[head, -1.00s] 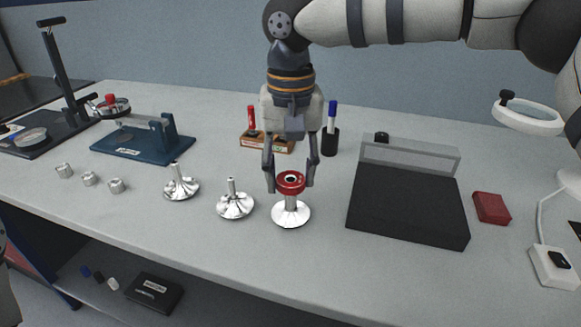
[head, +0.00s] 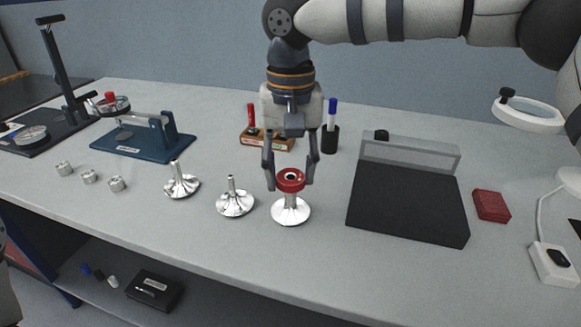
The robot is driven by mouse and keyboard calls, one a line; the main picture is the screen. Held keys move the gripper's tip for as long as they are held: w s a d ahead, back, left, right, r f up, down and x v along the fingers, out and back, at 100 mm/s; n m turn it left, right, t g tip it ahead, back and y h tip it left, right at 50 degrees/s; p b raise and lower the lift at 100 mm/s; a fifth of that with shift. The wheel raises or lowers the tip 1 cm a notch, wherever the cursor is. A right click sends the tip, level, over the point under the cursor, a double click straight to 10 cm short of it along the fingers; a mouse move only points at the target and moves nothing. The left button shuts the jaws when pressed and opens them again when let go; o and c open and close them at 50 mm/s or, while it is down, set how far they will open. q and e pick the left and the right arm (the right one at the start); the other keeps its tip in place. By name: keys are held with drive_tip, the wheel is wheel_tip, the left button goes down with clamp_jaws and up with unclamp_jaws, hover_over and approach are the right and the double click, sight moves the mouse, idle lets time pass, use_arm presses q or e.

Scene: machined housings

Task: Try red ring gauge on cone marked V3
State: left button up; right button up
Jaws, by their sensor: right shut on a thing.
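The red ring gauge (head: 291,180) is a short red ring with a dark bore. It sits around the upper stem of the right-hand silver cone (head: 290,212), which stands upright with its wide flange on the table. My right gripper (head: 290,182) comes down from above and is shut on the ring, one finger on each side. Two more silver cones stand to the left, a middle one (head: 235,203) and a left one (head: 181,184). I cannot read any V3 mark on the cones. My left gripper is not in view.
A black case with a clear lid (head: 408,208) stands right of the cone, with a red block (head: 491,206) beyond it. A wooden holder (head: 266,141) and a pen cup (head: 330,140) stand behind. Several small metal nuts (head: 89,177) and a blue fixture (head: 145,142) are at left.

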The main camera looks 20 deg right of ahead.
drive_tip(key=shift+r, duration=0.1)
drive_tip(key=shift+r, duration=1.8)
drive_tip(key=shift+r, duration=0.1)
wheel_tip(320, 180, up, 5)
drive_tip(key=shift+f+p, duration=0.1)
drive_tip(key=shift+p, duration=0.2)
